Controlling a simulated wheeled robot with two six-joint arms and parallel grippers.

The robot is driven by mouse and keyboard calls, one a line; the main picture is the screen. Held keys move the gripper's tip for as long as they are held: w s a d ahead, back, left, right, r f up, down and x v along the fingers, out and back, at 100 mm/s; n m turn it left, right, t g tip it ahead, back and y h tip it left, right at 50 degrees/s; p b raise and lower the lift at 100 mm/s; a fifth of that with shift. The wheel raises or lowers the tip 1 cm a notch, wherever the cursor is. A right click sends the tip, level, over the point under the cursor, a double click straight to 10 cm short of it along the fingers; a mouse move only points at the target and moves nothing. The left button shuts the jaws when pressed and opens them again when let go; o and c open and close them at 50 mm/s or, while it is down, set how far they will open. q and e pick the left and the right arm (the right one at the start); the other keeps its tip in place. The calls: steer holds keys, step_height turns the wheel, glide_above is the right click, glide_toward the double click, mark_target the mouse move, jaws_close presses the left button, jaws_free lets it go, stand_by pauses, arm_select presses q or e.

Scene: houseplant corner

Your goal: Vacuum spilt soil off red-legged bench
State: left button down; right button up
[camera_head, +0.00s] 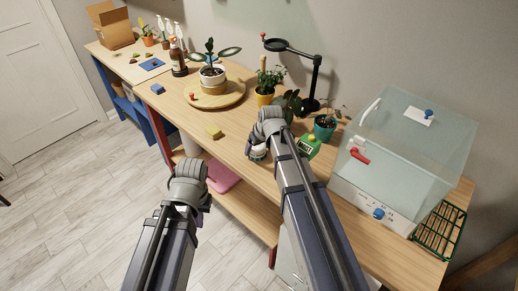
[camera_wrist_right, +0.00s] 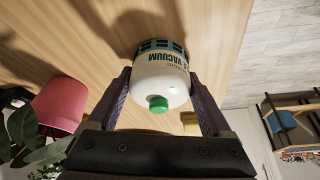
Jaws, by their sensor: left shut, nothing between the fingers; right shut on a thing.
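In the head view only a bit of the vacuum shows (camera_head: 257,153). My left gripper (camera_head: 190,180) is shut and empty in front of the bench, its fingertips mostly hidden. I can make out no soil on the red-legged bench.
A blue-legged bench is beyond.

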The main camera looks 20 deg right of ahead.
steer(key=shift+w+a+r, duration=0.1)
steer(key=shift+w+a, duration=0.25)
steer(key=shift+w, duration=0.2)
steer(key=shift+w+a, duration=0.35)
steer(key=shift+w, duration=0.2)
steer(key=shift+w+a, duration=0.5)
steer(key=shift+w, duration=0.2)
steer(key=shift+w+a, duration=0.45)
steer(key=shift+w, duration=0.25)
steer(key=shift+w, duration=0.1)
steer(key=shift+w+a, duration=0.45)
steer(key=shift+w, duration=0.2)
steer(key=shift+w+a, duration=0.45)
steer(key=shift+w, duration=0.2)
steer(key=shift+w+a, duration=0.5)
steer(key=shift+w, duration=0.25)
steer(key=shift+w+a, duration=0.45)
steer(key=shift+w, duration=0.3)
